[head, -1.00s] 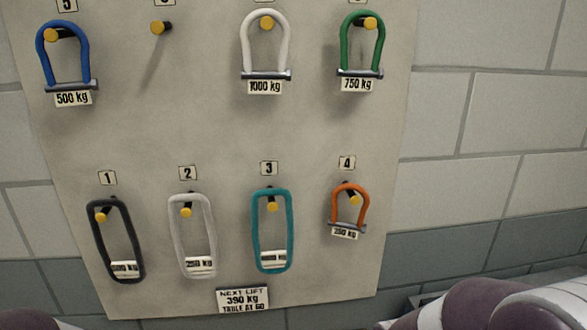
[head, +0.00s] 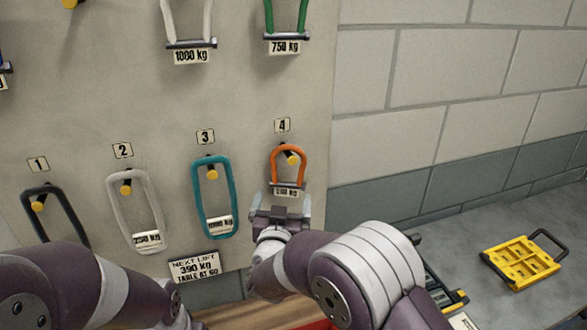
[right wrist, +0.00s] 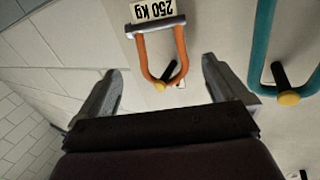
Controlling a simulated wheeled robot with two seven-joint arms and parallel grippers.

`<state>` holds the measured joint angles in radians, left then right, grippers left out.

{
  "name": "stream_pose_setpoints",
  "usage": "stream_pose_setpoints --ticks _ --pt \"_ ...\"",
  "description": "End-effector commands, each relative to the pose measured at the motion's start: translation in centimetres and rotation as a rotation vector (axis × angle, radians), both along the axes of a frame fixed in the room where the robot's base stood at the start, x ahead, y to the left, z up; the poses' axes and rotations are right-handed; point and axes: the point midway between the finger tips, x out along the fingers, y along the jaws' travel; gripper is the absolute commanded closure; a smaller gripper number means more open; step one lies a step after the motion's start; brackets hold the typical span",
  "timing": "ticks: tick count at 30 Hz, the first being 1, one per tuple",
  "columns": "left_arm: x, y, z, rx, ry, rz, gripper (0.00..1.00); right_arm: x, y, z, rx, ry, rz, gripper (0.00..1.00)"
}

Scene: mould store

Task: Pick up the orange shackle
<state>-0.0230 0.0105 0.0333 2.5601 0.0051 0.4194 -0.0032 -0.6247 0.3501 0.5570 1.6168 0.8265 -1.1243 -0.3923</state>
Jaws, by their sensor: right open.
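The orange shackle (head: 274,162) hangs bow-up on a yellow-tipped peg (head: 291,158) under the number 4 on the board. A 250 kg tag hangs at its pin, partly covered by my gripper in the head view. My right gripper (head: 281,203) is open and empty, just below the shackle. In the right wrist view the shackle (right wrist: 144,52) appears upside down, ahead of and between the two open fingers (right wrist: 160,72), apart from both. My left arm shows at the lower left; its gripper is out of view.
A teal sling (head: 230,195) hangs close left of the shackle, then a white sling (head: 113,198) and a dark one (head: 58,203). The green shackle (head: 269,15) hangs above. A yellow case (head: 520,262) lies on the grey bench at right.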

Motion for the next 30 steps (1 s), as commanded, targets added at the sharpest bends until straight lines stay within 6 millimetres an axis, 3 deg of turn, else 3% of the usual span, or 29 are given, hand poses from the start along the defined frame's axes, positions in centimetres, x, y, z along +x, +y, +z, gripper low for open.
stream_pose_setpoints --ticks 13,22,27,30 --pt "0.0 0.0 4.5 0.0 0.0 0.0 1.0 7.3 -0.7 0.7 0.002 0.002 0.0 0.0" --pt "0.0 0.0 4.5 0.0 0.0 0.0 1.0 8.1 -0.8 0.2 0.001 0.002 0.003 0.0" --pt "0.0 0.0 4.5 0.0 0.0 0.0 1.0 8.1 -0.8 0.3 0.001 0.002 0.003 0.51" --pt "0.0 0.0 4.5 0.0 0.0 0.0 1.0 8.1 -0.8 0.4 0.002 -0.001 0.003 0.57"
